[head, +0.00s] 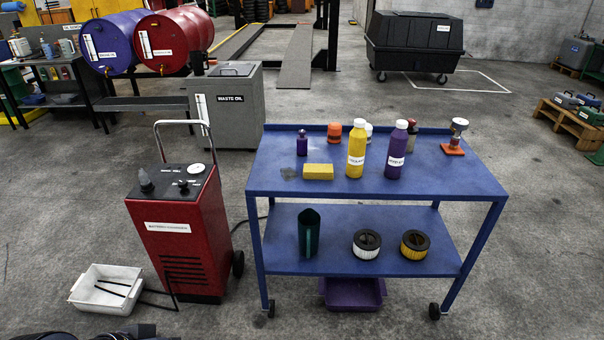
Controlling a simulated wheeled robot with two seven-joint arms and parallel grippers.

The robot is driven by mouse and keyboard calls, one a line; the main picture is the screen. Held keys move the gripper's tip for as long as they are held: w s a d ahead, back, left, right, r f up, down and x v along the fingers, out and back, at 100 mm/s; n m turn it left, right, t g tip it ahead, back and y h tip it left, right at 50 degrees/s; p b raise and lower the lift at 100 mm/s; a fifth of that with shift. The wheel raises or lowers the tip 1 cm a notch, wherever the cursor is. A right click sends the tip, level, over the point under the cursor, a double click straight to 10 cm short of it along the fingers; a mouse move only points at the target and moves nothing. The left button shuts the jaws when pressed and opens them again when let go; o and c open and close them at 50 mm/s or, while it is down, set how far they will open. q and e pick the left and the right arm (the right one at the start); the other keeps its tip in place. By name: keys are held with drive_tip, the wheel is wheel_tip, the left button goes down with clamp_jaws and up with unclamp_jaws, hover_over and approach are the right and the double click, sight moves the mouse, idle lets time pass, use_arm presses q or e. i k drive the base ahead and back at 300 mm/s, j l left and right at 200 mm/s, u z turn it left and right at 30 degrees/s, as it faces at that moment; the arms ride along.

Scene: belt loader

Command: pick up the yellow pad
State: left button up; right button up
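The yellow pad (318,171) is a small rectangular block. It lies flat on the top shelf of the blue cart (433,178), towards the left. A small grey flat item (289,173) lies just left of it. A yellow bottle (356,150) stands close to its right, with a narrow gap between them. A small purple bottle (302,144) stands behind it. Neither of my grippers can be made out in the head view. Nothing is touching the pad from above.
A purple bottle (396,150), an orange container (334,133) and a red-based item (454,140) share the cart top. Its front right is clear. A red charger (180,238) with a raised handle stands left of the cart. A white tray (91,286) lies on the floor.

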sight(311, 171)
drive_tip(key=z, duration=0.4)
drive_tip(key=i+j+z, duration=0.1)
drive_tip(key=z, duration=0.35)
drive_tip(key=j+z, duration=0.15)
drive_tip(key=z, duration=0.7)
drive_tip(key=j+z, duration=0.35)
drive_tip(key=j, duration=0.2)
drive_tip(key=k+j+z, duration=0.1)
drive_tip(key=j+z, duration=0.2)
drive_tip(key=j, duration=0.25)
drive_tip(key=k+j+z, duration=0.15)
drive_tip(key=j+z, duration=0.2)
drive_tip(key=j, duration=0.2)
drive_tip(key=k+j, duration=0.15)
drive_tip(key=j, duration=0.25)
drive_tip(key=k+j, duration=0.1)
drive_tip(key=j, duration=0.3)
drive_tip(key=k+j+z, duration=0.1)
drive_tip(key=j, duration=0.35)
